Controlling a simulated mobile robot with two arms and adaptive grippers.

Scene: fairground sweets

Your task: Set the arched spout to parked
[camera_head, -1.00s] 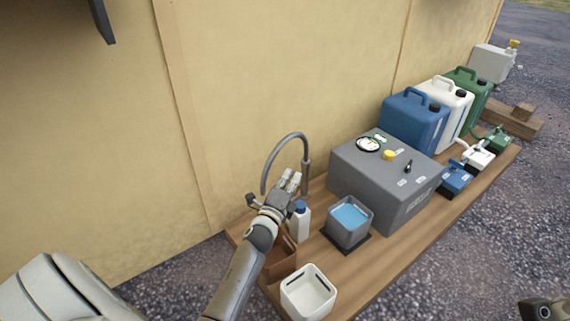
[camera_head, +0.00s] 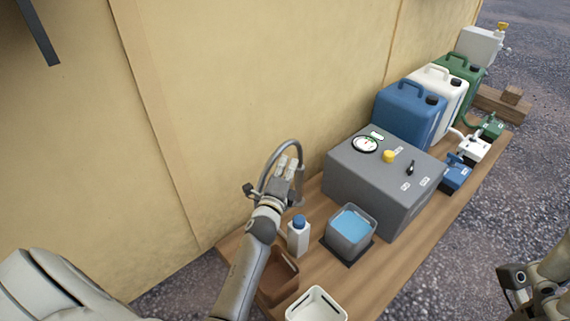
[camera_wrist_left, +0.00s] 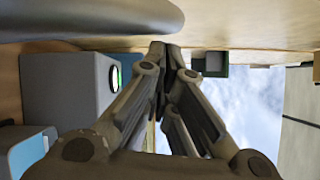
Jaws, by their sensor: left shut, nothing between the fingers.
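The arched spout (camera_head: 291,143) is a thin grey bent pipe standing at the back of the wooden bench, left of the grey box. Its curve opens downward. My left gripper (camera_head: 288,168) is shut and empty, overlapping the inside of the arch in the head view; whether it touches the pipe I cannot tell. In the left wrist view the closed fingers (camera_wrist_left: 168,62) point away from the camera, and a thick grey tube (camera_wrist_left: 90,18), apparently the spout, crosses the top left. My right gripper (camera_head: 530,287) is partly in view at the lower right; its fingers are unclear.
On the bench (camera_head: 385,272) are a blue-capped bottle (camera_head: 299,239), a grey tub of blue liquid (camera_head: 345,243), a white tub (camera_head: 317,304), a brown tray (camera_head: 275,290) and the grey box (camera_head: 362,183). Several canisters (camera_head: 402,112) stand behind. A yellow wall (camera_head: 225,100) backs everything.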

